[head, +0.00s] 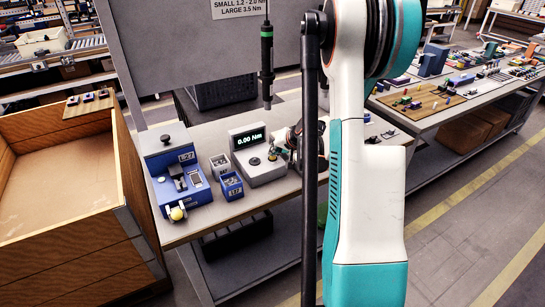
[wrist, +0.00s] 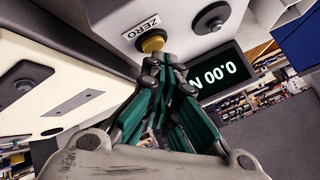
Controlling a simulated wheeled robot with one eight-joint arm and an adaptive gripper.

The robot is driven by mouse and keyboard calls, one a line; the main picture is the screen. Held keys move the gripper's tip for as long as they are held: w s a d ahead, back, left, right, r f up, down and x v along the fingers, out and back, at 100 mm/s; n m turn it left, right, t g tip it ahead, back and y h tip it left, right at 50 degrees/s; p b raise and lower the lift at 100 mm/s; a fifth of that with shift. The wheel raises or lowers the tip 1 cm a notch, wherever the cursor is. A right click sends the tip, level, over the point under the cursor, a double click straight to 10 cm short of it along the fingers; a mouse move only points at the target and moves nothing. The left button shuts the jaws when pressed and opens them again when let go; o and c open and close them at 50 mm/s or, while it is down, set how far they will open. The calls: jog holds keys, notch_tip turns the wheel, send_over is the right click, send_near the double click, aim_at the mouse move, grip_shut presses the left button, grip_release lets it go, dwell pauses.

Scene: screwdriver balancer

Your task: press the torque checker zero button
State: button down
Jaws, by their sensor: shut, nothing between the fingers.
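The torque checker (head: 265,174) is a light grey box on the bench, with a lit green display (head: 251,138) reading 0.00 Nm. In the wrist view its display (wrist: 214,76) appears upside down. The yellow zero button (wrist: 153,42) sits beside a label reading ZERO, partly covered by my fingertips. My gripper (wrist: 164,63) is shut and empty, with its tips right at the button's edge; I cannot tell whether they touch it. In the head view my gripper (head: 284,152) is at the checker's right side, partly hidden by my arm.
Blue and grey bins (head: 231,186) and a blue L27 fixture (head: 181,179) with a yellow ball stand left of the checker. A green and black screwdriver (head: 266,58) hangs above it. A wooden crate (head: 68,226) stands at left. Another bench (head: 455,105) with parts is at right.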

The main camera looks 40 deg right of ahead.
jog(key=shift+r, duration=0.3)
notch_tip(320, 180, up, 6)
jog(key=p, duration=0.3)
jog(key=shift+f+p, duration=0.1)
jog(key=shift+p, duration=0.3)
dwell(0.6)
